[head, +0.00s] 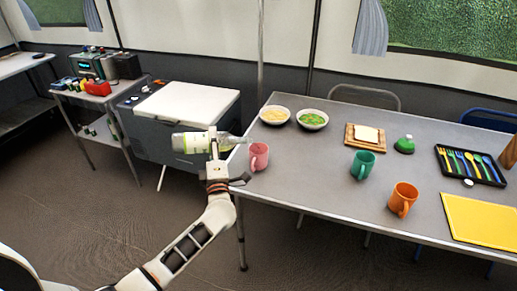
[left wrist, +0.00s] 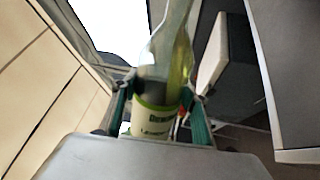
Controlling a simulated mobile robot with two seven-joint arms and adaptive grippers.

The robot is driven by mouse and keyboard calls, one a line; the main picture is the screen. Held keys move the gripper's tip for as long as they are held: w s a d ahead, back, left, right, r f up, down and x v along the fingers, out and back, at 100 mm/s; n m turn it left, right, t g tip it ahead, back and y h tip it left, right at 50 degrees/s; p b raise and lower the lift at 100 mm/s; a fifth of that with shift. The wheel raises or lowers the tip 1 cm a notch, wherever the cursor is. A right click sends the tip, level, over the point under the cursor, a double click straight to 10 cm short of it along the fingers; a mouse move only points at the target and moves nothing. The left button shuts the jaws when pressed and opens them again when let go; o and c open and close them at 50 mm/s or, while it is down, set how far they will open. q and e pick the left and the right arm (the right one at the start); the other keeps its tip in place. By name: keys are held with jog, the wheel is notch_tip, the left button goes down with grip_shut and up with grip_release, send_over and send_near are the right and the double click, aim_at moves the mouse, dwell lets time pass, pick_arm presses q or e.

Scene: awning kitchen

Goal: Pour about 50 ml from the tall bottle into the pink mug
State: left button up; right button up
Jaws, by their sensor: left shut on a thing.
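The tall bottle (head: 193,142) is clear greenish glass with a white and green label. My left gripper (head: 214,146) is shut on it and holds it lying nearly level, its neck pointing right towards the table. In the left wrist view the bottle (left wrist: 160,95) sits between the two fingers (left wrist: 160,108). The pink mug (head: 259,156) stands upright on the table's left end, just right of the bottle's neck. The neck end is close to the mug in the head view; I cannot tell if it is over the rim. No liquid stream shows. My right gripper is not in view.
On the table (head: 330,180) are two bowls (head: 274,115), a teal mug (head: 362,164), an orange mug (head: 402,198), a cutlery tray (head: 470,165) and a yellow board (head: 482,218). A white-topped cooler (head: 188,103) stands behind the bottle. The table around the pink mug's front is clear.

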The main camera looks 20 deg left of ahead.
pick_arm(q)
jog(key=shift+n+g+y, duration=0.3)
jog(key=shift+n, duration=0.6)
jog(key=f+b, duration=0.4)
jog(key=shift+s, duration=0.25)
jog(key=shift+w+f+n+b, duration=0.15)
jog(key=shift+w+n+b, duration=0.15)
jog(key=shift+n+b, duration=0.4)
jog(key=shift+r, duration=0.4)
jog(key=shift+s+n+y, duration=0.15)
jog(key=shift+n+y, duration=0.15)
jog(key=shift+f, duration=0.3)
jog(key=shift+n+g+b, duration=0.3)
jog(key=shift+n+b, duration=0.05)
jog(key=shift+n, duration=0.15)
jog(key=shift+a+r, duration=0.1)
jog(key=shift+r, duration=0.25)
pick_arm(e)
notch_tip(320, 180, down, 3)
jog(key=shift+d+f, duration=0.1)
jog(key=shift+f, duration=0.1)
pick_arm(q)
jog(key=shift+f, duration=0.1)
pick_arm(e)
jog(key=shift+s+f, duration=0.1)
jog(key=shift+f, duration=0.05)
